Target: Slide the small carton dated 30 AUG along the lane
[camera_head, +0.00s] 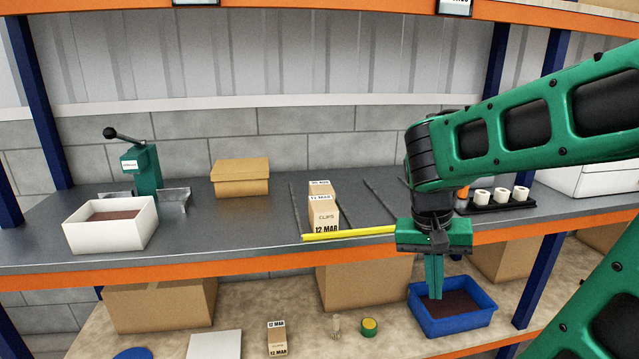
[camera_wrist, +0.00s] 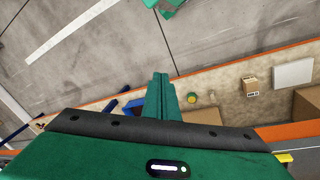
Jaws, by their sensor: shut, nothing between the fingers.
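A row of small tan cartons stands in a lane on the grey shelf. The front carton (camera_head: 323,215) reads CLIPS and 12 MAR, and a carton behind it (camera_head: 321,188) also shows a white label. Another small carton (camera_head: 277,339) labelled 12 MAR stands on the lower shelf; a small carton (camera_wrist: 251,86) also shows in the wrist view. No 30 AUG date is readable. My gripper (camera_head: 435,296) is shut and empty, pointing down in front of the shelf edge, right of the lane, apart from the cartons. It shows in the wrist view (camera_wrist: 161,78).
A yellow bar (camera_head: 350,234) lies along the lane's front. A blue bin (camera_head: 482,317), a yellow-topped tin (camera_head: 369,327) and large boxes (camera_head: 160,303) are below. A white tray (camera_head: 70,232) stands left.

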